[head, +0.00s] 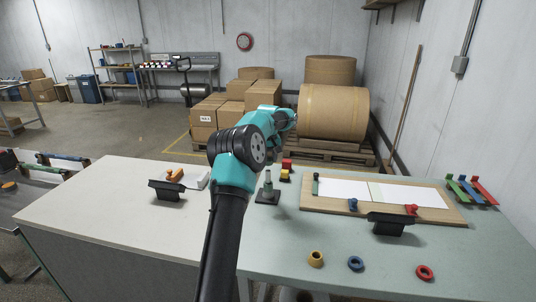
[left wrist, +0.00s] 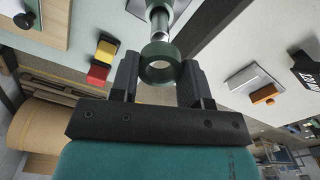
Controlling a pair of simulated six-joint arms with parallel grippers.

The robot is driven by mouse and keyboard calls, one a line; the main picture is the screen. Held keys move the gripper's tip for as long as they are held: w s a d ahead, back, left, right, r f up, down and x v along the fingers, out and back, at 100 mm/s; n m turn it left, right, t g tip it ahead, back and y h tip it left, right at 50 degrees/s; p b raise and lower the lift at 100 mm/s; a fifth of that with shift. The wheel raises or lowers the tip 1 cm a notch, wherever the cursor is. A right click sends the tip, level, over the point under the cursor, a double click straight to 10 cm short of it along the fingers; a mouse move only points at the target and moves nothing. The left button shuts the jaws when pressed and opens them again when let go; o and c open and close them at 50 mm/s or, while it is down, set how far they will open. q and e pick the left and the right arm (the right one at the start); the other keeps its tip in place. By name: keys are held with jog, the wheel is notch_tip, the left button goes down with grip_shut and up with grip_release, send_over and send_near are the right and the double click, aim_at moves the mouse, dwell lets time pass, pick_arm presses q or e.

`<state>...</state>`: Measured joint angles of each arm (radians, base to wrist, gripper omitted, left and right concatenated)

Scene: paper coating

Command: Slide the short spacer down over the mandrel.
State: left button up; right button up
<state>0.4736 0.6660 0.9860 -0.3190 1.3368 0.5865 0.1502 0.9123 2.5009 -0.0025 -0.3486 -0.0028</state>
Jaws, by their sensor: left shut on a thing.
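The short spacer looks to be the dark green ring (left wrist: 160,74) in the left wrist view. My left gripper (left wrist: 160,66) is shut on it, one finger on each side, with the hole open to view. The mandrel (left wrist: 161,20), a metal post with a green part, stands just beyond the ring. Its tip appears close to the ring's edge; I cannot tell whether they touch. In the head view the mandrel (head: 268,183) stands upright on a black base, right of my left arm. My left fingers are hidden there. My right gripper is not in view.
Red and yellow blocks (head: 286,171) stand just behind the mandrel. A wooden board (head: 320,206) with white sheets lies to the right. Yellow (head: 316,258), blue (head: 355,264) and red (head: 425,272) rings lie near the front. A black holder (head: 167,190) stands on the left table.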

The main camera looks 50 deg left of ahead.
aim_at(268, 170)
pick_arm(q)
jog(key=shift+f, duration=0.85)
jog(key=shift+f, duration=2.05)
dwell(1.0)
jog(key=o, duration=1)
notch_tip(268, 170, up, 17)
jog(key=shift+r, duration=0.2)
dwell(0.9)
